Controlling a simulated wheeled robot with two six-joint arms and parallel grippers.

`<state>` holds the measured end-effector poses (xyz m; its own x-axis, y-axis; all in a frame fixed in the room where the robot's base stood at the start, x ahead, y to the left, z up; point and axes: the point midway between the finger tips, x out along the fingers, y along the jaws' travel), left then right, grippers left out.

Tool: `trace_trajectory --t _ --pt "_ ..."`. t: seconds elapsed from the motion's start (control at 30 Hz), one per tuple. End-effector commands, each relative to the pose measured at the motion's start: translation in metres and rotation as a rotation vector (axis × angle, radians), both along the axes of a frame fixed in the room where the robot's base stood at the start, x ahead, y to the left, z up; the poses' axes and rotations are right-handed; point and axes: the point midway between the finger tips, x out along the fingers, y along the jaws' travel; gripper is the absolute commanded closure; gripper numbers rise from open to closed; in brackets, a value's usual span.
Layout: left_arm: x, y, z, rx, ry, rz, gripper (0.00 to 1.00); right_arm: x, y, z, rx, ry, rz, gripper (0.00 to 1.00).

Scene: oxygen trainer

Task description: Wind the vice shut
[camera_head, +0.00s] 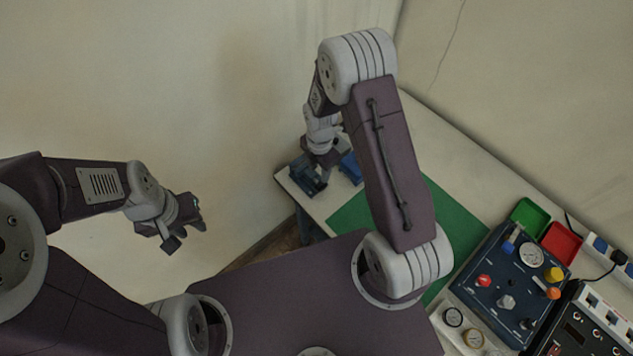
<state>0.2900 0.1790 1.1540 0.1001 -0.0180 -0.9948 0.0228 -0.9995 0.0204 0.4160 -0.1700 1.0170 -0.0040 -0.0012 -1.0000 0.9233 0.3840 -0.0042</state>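The vice (306,176) is a small dark blue-grey block at the far left corner of the bench. My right gripper (325,172) is at the vice, pointing down, with its fingers close against or just beside it. The arm and wrist partly cover this spot, so the vice's handle, its jaw gap and the gripper's fingertips are too small or hidden to make out. My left gripper (187,234) is off to the left, away from the bench, with its fingers apart and nothing between them.
A blue item (351,167) stands just right of the vice. A green mat (455,205) covers the bench middle. A dark blue panel (492,262) with knobs and gauges, a green tray (530,216) and a red tray (561,243) are at the right. Open floor lies left of the bench.

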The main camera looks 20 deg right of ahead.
Motion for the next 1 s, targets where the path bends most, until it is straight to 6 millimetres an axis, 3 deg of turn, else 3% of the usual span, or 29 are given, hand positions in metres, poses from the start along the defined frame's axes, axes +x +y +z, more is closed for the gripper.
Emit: trace_trajectory --t 0.13,0.5,0.87,1.0 --pt "0.000 0.000 0.004 0.000 0.000 0.000 0.70 -0.001 0.000 -0.013 0.000 0.005 -0.001 0.60" --pt "0.000 0.000 0.024 0.000 0.000 0.000 0.70 -0.001 0.000 -0.080 0.000 0.002 -0.001 0.60" --pt "0.000 0.000 0.025 0.000 0.001 0.000 0.70 0.000 0.000 -0.091 0.000 -0.001 -0.002 0.60" --pt "0.000 0.000 0.025 0.000 0.000 0.000 0.70 0.000 0.000 -0.091 0.000 -0.001 -0.002 0.93"
